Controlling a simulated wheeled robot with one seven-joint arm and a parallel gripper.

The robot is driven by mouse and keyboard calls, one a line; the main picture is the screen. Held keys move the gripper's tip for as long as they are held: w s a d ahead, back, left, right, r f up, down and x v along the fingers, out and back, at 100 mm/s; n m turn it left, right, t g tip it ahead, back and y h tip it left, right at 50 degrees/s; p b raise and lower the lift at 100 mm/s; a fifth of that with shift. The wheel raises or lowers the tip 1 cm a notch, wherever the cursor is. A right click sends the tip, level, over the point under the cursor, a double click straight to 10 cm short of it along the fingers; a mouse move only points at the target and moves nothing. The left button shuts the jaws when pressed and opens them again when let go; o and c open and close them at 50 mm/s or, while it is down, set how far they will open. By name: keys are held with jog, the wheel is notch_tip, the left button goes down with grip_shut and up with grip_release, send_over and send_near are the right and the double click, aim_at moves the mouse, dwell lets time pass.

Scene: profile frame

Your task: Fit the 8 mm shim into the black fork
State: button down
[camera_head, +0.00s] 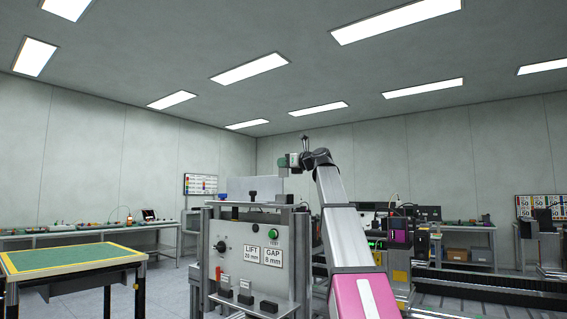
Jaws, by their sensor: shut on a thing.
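The profile frame (213,250) stands in front of me, its grey panel (244,238) labelled "LIFT 20 mm" and "GAP 8 mm". My arm rises on the right of it and bends left at the top. My gripper (284,172) is small, above the right part of the frame's top. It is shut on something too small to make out. Small black pieces (253,197) sit along the frame's top; I cannot tell which is the black fork. Several black-topped blocks (246,290) stand low in front of the panel. I cannot tell which piece is the 8 mm shim.
A green-topped table with a yellow border (70,258) stands at the left. A long workbench (90,237) runs along the back left wall. Other equipment (398,232) and a bench (470,229) stand at the right. Open floor lies between the green table and the frame.

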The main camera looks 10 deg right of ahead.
jog(key=shift+f, duration=2.95)
jog(key=shift+f, duration=2.05)
jog(key=shift+r, duration=0.45)
dwell(2.2)
